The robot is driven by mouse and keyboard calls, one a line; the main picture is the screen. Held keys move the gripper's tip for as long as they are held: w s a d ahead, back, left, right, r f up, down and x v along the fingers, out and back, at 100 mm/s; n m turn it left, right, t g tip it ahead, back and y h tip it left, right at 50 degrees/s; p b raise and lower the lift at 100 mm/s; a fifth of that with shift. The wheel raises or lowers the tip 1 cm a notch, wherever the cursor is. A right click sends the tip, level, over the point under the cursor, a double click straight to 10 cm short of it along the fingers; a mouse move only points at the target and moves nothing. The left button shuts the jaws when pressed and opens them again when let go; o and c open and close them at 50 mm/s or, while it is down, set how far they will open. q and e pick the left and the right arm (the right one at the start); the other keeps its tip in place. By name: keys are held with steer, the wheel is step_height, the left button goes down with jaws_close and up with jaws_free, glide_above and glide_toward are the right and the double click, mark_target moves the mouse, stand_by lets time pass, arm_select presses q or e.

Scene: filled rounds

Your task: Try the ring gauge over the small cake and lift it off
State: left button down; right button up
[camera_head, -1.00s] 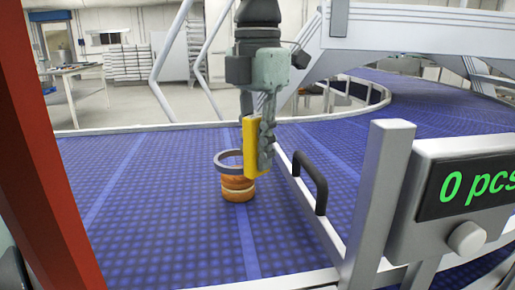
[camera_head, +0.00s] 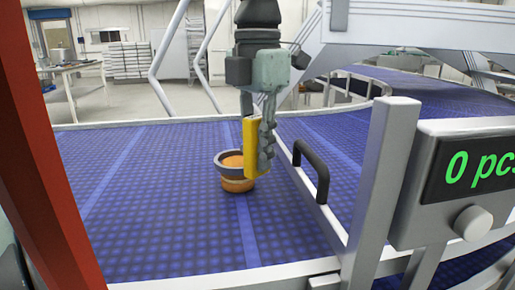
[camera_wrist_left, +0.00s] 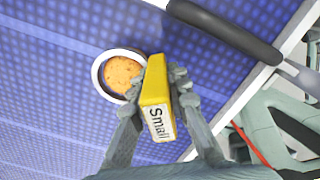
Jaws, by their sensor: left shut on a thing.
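My left gripper (camera_head: 262,165) is shut on this handle. The small cake (camera_head: 238,185) is round, orange-brown and layered, upright on the blue belt. The ring is around the cake's upper part, and the lower part shows below it. In the left wrist view the cake's top (camera_wrist_left: 122,74) lies inside the ring (camera_wrist_left: 97,76), with a thin dark gap on its lower left. My right gripper is not in view.
A black bar handle (camera_head: 314,168) stands on the belt's side rail, close right of the gauge. A grey post and a counter box (camera_head: 470,180) reading "0 pcs" stand at the right. A red post (camera_head: 45,170) is at the left. The belt (camera_head: 150,215) left of the cake is clear.

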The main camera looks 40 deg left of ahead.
mark_target(257, 116)
arm_select(q)
steer(key=shift+f+b, duration=0.65)
steer(key=shift+f, duration=0.25)
stand_by(0.7)
steer(key=c, duration=0.9)
jaws_free()
steer(key=shift+r, duration=0.15)
steer(key=shift+r+p, duration=2.6)
steer(key=shift+r, duration=0.75)
